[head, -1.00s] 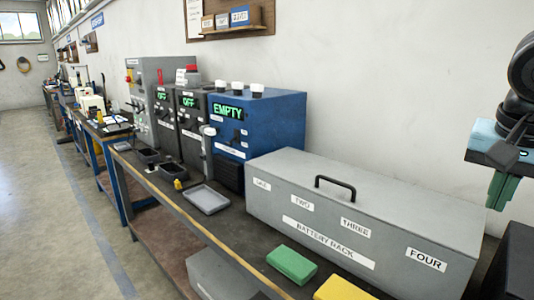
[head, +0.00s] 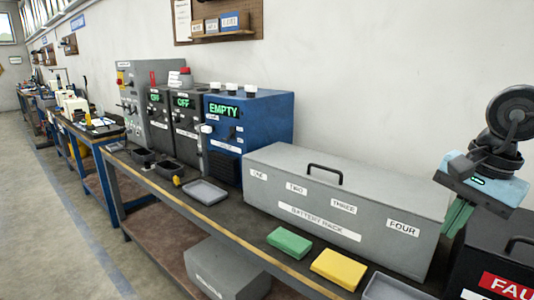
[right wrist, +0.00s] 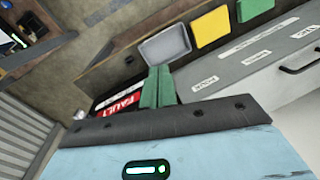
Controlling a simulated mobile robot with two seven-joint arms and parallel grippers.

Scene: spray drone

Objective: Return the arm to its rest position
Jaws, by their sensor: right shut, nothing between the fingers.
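My right gripper (head: 458,217) hangs at the right of the head view, above the right end of the bench. Its green fingers are together with nothing between them; they also show in the right wrist view (right wrist: 158,88), pointing toward the bench. The gripper is apart from the grey battery rack (head: 340,205), whose lid with a black handle is down. My left gripper does not show in either view.
A green block (head: 289,242) and a yellow block (head: 338,268) lie on the bench before the rack. A grey tray (head: 395,287) and a black box with a red fault label (head: 510,285) are at right. A blue machine reading EMPTY (head: 250,125) stands left.

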